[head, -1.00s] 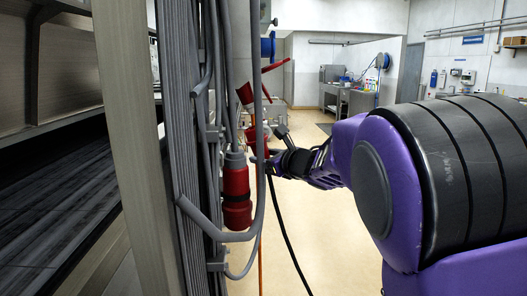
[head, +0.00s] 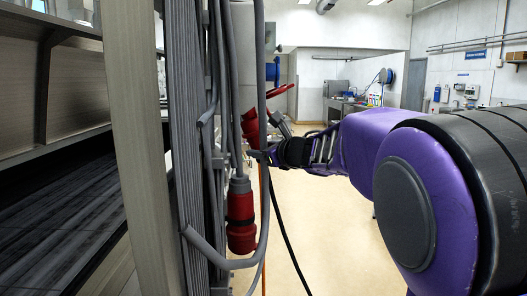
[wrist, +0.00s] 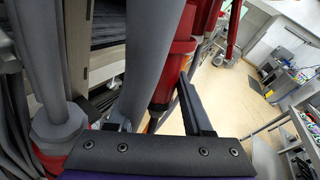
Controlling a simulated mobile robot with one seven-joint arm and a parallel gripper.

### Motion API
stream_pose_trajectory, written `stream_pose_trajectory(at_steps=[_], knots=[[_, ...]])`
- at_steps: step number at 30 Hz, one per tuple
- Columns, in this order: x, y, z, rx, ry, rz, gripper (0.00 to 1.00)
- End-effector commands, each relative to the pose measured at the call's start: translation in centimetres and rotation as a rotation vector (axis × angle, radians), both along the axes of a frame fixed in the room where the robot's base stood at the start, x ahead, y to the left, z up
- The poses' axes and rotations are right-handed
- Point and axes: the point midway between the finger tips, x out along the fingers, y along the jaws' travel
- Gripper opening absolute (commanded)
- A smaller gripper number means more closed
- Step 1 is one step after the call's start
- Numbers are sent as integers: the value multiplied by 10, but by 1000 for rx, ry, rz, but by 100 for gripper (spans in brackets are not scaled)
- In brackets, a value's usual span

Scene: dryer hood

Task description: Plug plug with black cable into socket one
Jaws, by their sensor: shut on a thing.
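My gripper (head: 268,156) is just behind the grey pipes, shut on what looks like the red plug with the black cable. Pipes largely hide the plug in the head view. The black cable (head: 283,225) hangs from just below the gripper. In the wrist view, a red body (wrist: 177,62) shows beside the right finger (wrist: 196,105); a thick grey pipe (wrist: 150,70) covers much of it. A red socket (head: 250,126) with a raised red lid (head: 282,91) is just above the gripper. I cannot tell its number or whether the plug touches it.
Another red plug (head: 240,215) with a grey cable is in place below. Grey pipes (head: 262,60) run close in front of the gripper. A blue fitting (head: 272,70) is higher up, and an orange cable (head: 263,230) hangs below. The floor (head: 335,225) on the right is clear.

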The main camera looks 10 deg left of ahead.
Motion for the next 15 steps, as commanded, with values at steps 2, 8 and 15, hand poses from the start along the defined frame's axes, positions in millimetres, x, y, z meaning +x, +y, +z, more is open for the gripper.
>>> stream_pose_trajectory(at_steps=[2,8,15], knots=[[-1,1,5,1,-2,1,0],[-2,5,18,1,-6,1,0],[-4,8,26,-1,-8,-1,0]])
